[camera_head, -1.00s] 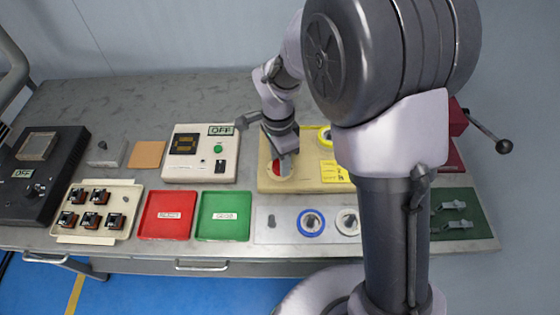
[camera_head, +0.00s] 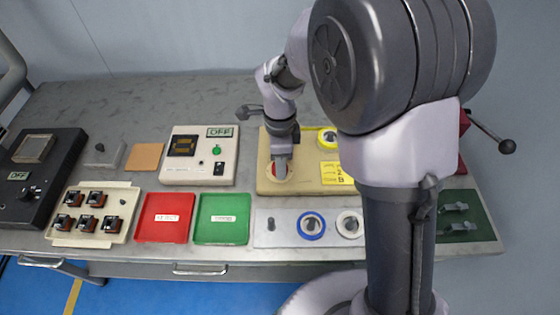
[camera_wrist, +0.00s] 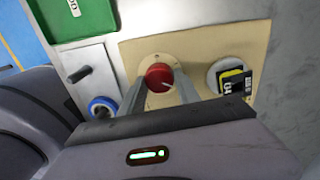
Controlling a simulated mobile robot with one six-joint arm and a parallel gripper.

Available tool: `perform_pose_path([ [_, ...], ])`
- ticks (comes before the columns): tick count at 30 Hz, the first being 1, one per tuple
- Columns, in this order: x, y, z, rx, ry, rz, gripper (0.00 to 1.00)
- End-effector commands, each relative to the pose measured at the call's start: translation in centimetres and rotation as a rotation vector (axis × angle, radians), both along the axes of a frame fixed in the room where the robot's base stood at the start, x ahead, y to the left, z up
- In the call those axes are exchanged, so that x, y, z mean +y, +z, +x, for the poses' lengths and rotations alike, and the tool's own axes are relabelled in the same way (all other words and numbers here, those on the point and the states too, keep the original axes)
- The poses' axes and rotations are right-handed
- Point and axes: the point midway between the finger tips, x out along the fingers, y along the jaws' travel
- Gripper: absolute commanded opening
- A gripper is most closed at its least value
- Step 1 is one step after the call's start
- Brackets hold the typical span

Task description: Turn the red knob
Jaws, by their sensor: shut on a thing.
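The red knob (camera_wrist: 159,77) sits on a beige panel (camera_wrist: 205,48) and has a white pointer line on its face. In the wrist view my gripper (camera_wrist: 160,88) has its two fingers on either side of the knob and is shut on it. In the head view my gripper (camera_head: 281,160) reaches down onto the left part of the beige panel (camera_head: 264,150). There it hides most of the knob, with only a little red showing around it.
A white box with an OFF display (camera_head: 200,170) stands left of the panel. In front lie a red tray (camera_head: 165,238), a green tray (camera_head: 221,238) and a pale strip with blue and white rings (camera_head: 275,238). My arm hides the panel's right side.

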Motion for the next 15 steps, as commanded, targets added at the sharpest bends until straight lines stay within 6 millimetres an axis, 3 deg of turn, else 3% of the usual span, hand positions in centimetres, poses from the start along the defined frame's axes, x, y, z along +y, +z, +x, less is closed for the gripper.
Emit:
perform_pose_path([
  [6, 0.01, 0.02, 0.00, 0.000, 0.000, 0.000, 0.00],
  [7, 0.01, 0.02, 0.00, 0.000, 0.001, 0.000, 0.41],
  [9, 0.01, 0.02, -0.01, 0.000, 0.001, 0.000, 0.54],
  [10, 0.01, 0.02, 0.00, 0.000, 0.001, 0.000, 0.60],
  [15, 0.01, 0.01, 0.00, 0.000, 0.001, 0.000, 0.60],
])
